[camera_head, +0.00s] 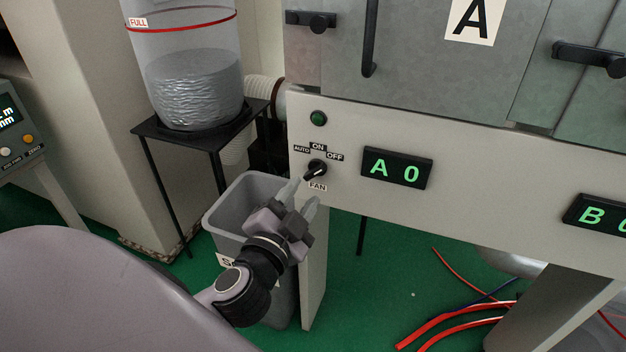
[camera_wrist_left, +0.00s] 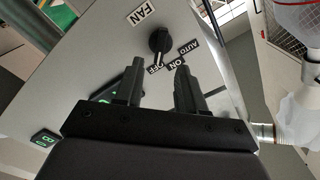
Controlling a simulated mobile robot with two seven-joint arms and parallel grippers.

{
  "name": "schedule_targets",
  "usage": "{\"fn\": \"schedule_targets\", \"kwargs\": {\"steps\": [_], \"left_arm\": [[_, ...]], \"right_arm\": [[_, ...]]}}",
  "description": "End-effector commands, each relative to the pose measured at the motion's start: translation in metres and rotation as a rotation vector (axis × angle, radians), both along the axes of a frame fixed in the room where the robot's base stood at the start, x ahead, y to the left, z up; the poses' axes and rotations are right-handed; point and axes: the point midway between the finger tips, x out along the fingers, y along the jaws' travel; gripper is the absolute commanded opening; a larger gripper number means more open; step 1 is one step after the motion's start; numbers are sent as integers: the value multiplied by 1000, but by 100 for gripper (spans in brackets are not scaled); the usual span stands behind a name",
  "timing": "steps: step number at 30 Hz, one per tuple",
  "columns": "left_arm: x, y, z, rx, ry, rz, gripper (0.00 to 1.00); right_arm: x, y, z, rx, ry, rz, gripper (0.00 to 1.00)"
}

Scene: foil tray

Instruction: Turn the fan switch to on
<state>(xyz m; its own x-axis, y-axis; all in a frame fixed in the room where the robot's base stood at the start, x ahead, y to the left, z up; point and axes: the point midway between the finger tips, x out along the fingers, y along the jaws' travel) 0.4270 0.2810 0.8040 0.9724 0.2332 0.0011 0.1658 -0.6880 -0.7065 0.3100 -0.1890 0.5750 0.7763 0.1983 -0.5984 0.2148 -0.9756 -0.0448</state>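The fan switch (camera_head: 317,168) is a black rotary knob on the pale panel, above a FAN label and below the labels AUTO, ON and OFF. In the left wrist view the knob (camera_wrist_left: 160,42) has a white mark that points towards OFF. My left gripper (camera_head: 301,196) is just below and in front of the knob, with its fingers apart and nothing between them. In the left wrist view its fingertips (camera_wrist_left: 158,68) are on either side of the line to the knob, which looks beyond them and untouched. My right gripper is not in view.
A green button (camera_head: 318,118) is above the switch, and a display reading A 0 (camera_head: 396,168) is to its right. A grey bin (camera_head: 228,208) stands below left, near my left gripper. A clear container (camera_head: 190,70) stands on a black stand (camera_head: 180,133). Red hoses (camera_head: 440,324) lie on the floor.

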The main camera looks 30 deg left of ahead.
Motion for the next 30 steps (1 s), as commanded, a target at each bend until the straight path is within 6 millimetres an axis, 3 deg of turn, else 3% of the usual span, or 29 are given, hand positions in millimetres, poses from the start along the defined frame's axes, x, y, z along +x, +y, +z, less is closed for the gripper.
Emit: {"fn": "schedule_targets", "kwargs": {"steps": [12, 25, 28, 29, 30], "left_arm": [[47, 11, 0, 2, 0, 0, 39], [54, 13, 0, 1, 2, 0, 39], [54, 13, 0, 1, 1, 1, 7], [54, 13, 0, 1, 2, 0, 0], [54, 13, 0, 1, 1, 1, 0]], "right_arm": [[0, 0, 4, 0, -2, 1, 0], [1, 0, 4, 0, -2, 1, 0], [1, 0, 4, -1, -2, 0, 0], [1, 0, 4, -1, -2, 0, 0], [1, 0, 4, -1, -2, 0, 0]]}}
